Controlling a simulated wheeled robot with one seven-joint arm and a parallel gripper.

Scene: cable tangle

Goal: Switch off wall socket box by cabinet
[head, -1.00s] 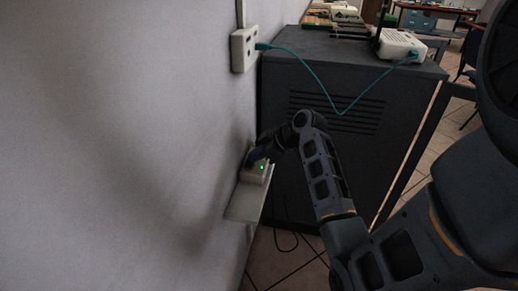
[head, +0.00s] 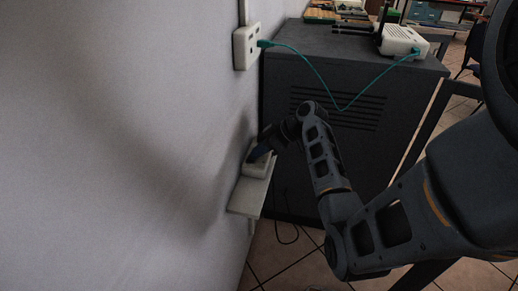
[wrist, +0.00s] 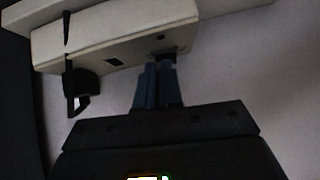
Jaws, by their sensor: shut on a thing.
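The white wall socket box (head: 257,170) is low on the wall beside the dark cabinet (head: 340,125). No green light shows on it in the head view. In the wrist view the box (wrist: 115,35) fills the top, with a black plug (wrist: 82,88) in it at left. My gripper (head: 262,153) reaches the box from the right. In the wrist view its blue fingers (wrist: 160,72) are together, with their tips at a small dark part of the box, seemingly its switch. The tips mostly hide that part.
A pale plate or ledge (head: 246,196) lies just below the box. A second white socket (head: 247,46) is higher on the wall, with a green cable (head: 318,78) to a white router (head: 399,40) on the cabinet. A dark cable (head: 287,235) hangs near the floor.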

